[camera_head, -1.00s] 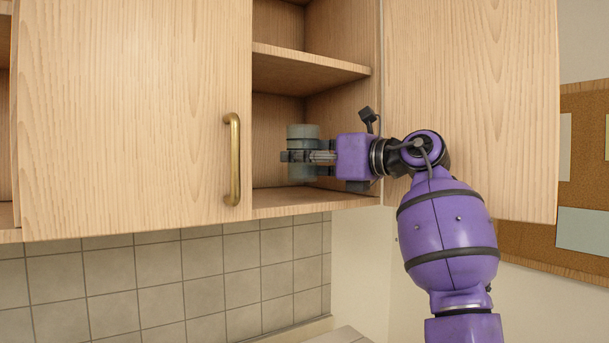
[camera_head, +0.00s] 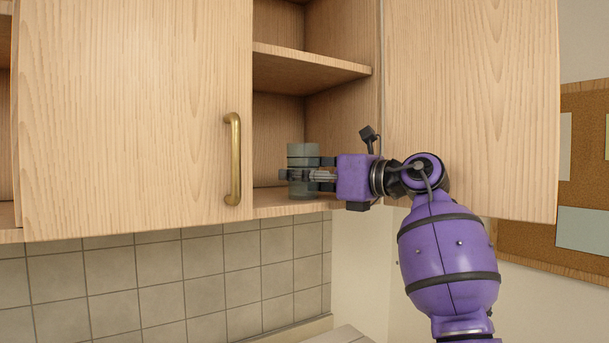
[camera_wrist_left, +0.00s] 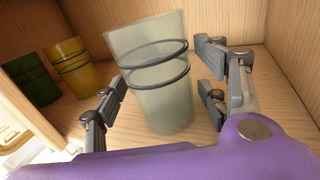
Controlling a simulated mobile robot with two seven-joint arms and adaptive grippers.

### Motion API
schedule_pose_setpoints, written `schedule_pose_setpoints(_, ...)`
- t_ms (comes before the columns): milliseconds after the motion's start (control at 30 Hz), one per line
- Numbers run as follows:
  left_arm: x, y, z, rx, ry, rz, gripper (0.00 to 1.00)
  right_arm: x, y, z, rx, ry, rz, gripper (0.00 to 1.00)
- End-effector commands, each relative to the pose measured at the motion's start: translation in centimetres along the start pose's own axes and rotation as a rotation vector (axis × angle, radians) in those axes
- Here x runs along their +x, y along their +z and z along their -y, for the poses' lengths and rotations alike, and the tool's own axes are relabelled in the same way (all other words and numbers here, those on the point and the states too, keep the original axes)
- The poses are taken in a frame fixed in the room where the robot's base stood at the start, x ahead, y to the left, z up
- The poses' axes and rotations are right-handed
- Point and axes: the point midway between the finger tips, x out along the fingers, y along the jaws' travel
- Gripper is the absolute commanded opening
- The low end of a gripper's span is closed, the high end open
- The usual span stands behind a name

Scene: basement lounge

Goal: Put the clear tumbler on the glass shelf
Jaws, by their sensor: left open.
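The clear, grey-green tumbler (camera_head: 303,155) with dark bands stands near the front of the wooden bottom board (camera_head: 285,209) of the open cupboard compartment. My left gripper (camera_head: 305,176) reaches in from the right at the tumbler's mid-height. In the left wrist view the tumbler (camera_wrist_left: 160,85) is between the spread fingers (camera_wrist_left: 165,88), which are open around it. I cannot tell whether either finger touches it. A wooden middle shelf (camera_head: 310,68) is above. My right gripper is not in view.
In the left wrist view a yellow cup (camera_wrist_left: 75,66) and a dark green cup (camera_wrist_left: 32,80) stand left of the tumbler. A shut door (camera_head: 130,120) with a brass handle (camera_head: 234,160) is on the left; an open door (camera_head: 475,110) is on the right.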

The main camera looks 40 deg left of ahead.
Motion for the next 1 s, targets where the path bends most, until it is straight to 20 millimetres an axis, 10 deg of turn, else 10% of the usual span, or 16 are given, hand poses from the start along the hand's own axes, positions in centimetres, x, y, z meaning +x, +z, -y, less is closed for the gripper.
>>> schedule_pose_setpoints(700,-10.9,0.2,0.1,0.0,0.0,0.0,0.67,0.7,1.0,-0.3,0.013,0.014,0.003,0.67)
schedule_pose_setpoints(1000,-12.0,0.3,0.0,-0.001,0.001,-0.001,0.67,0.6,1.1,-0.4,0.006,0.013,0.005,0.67)
